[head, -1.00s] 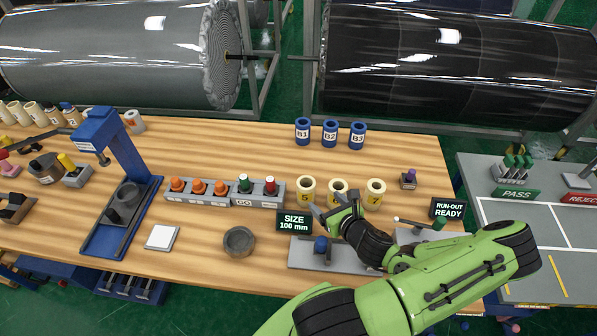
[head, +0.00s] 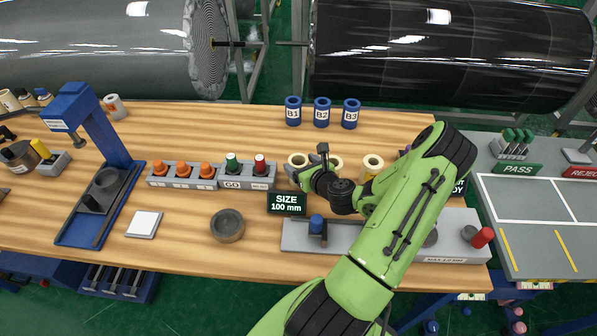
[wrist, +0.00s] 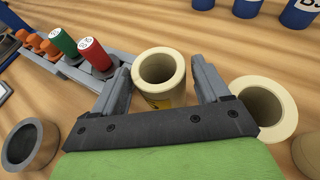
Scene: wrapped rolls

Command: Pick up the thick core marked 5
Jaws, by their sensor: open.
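The thick core marked 5 is a cream tube standing upright at the left end of a row of three cores; its rim (head: 297,159) shows in the head view. Its number is hidden now but was readable earlier. In the wrist view the core (wrist: 160,72) stands between the two fingers of my gripper (wrist: 162,80), with a yellow mark partly showing on its side. My gripper is open around it, and gaps show on both sides. In the head view my gripper (head: 309,172) covers part of this core and the middle one.
Another cream core (wrist: 264,105) stands close beside my right finger. A grey block with green and red plugs (head: 247,172) is close on the left. The SIZE display (head: 287,204) stands in front. Blue cores (head: 322,112) stand behind, with bare wood between.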

